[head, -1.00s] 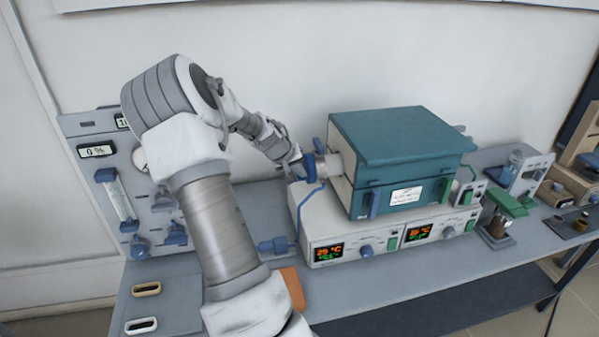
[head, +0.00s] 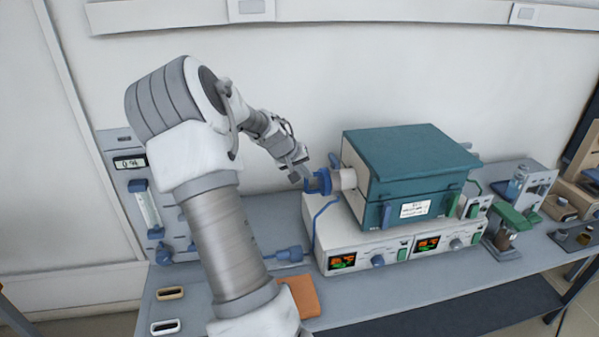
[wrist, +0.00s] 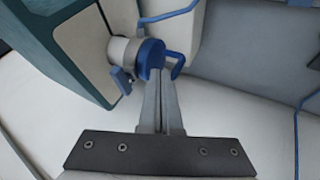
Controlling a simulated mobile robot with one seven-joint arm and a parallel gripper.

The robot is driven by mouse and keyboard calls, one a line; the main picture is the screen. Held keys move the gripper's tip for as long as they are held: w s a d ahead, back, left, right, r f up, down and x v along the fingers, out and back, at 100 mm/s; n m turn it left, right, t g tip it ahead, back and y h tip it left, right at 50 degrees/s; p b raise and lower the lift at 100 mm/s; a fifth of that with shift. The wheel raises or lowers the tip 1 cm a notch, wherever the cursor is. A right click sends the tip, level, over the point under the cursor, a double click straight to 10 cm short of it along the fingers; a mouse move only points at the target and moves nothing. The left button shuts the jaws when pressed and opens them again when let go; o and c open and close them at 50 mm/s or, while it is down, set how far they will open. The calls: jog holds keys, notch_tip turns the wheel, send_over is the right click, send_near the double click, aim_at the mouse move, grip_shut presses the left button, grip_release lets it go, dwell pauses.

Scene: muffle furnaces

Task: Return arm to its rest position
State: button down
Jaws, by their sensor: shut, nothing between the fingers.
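My gripper (head: 298,178) is at the end of my raised arm, left of the teal muffle furnace (head: 415,170). In the wrist view my gripper (wrist: 161,85) shows with its two fingers together and nothing between them. The fingertips appear close to the blue end fitting (head: 322,181) on the furnace's side tube (head: 344,179); the wrist view shows this blue fitting (wrist: 150,58) just beyond the tips. I cannot tell whether they touch.
The furnace stands on a white control unit (head: 335,238) with lit displays. A flow panel (head: 142,170) stands behind my arm at left. A green-topped device (head: 515,220) is at right. An orange block (head: 303,297) lies on the bench (head: 400,287). The wall space above is free.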

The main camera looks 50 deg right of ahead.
jog(key=shift+w+a+r, duration=0.1)
jog(key=shift+a+r, duration=0.05)
jog(key=shift+a, duration=0.05)
jog(key=a+r+n+t+y, duration=0.15)
jog(key=a+r, duration=0.25)
jog(key=a, duration=0.5)
jog(key=w+a+r+n+t+y, duration=0.1)
jog(key=a+r+y, duration=0.15)
jog(key=a, duration=0.75)
jog(key=a+r+n+t+y, duration=0.15)
jog(key=a+r, duration=0.25)
jog(key=a, duration=0.5)
jog(key=s+a+r+n+t+y, duration=0.1)
jog(key=s+a+r+n, duration=0.1)
jog(key=s+a, duration=0.5)
jog(key=s+a+r+n+y, duration=0.1)
jog(key=s+a+n, duration=0.2)
jog(key=s+a, duration=0.4)
jog(key=a, duration=0.6)
jog(key=shift+s+r+t, duration=0.3)
jog(key=shift+r+t, duration=0.05)
jog(key=shift+t, duration=0.05)
jog(key=shift+d, duration=0.3)
